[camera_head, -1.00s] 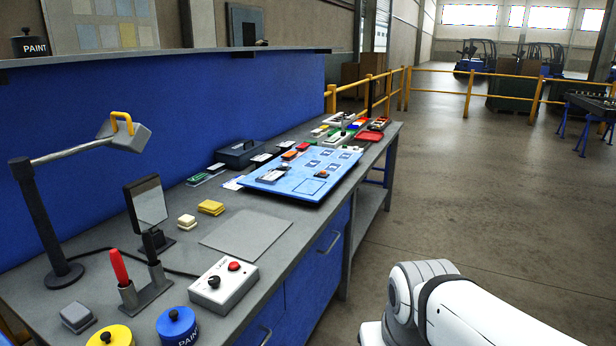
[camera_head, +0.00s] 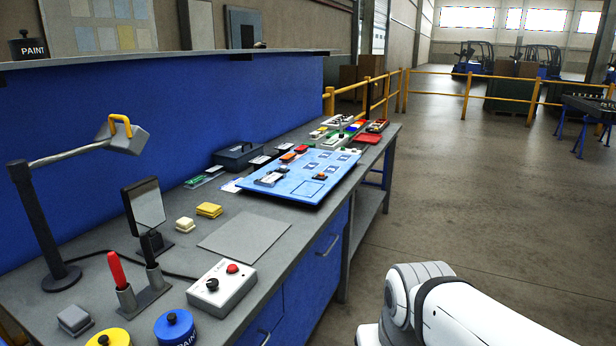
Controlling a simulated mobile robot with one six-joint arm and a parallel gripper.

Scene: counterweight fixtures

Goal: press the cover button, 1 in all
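A light grey control box (camera_head: 222,289) stands near the front edge of the grey workbench. It has a red button (camera_head: 232,268) and a black button (camera_head: 212,284) on top. A blue board (camera_head: 305,190) lies farther along the bench. A small dark unit with an orange-red top (camera_head: 319,176) sits on it. I cannot tell from the picture which of these is the cover button. My gripper is out of view; only a white link of my arm shows at the bottom right, clear of the bench.
A lamp (camera_head: 38,222), a small upright screen (camera_head: 147,208) and paint tins (camera_head: 176,329) stand on the near bench (camera_head: 185,262). A flat grey mat (camera_head: 244,236) lies between the control box and the blue board. The floor (camera_head: 450,190) to the right is clear.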

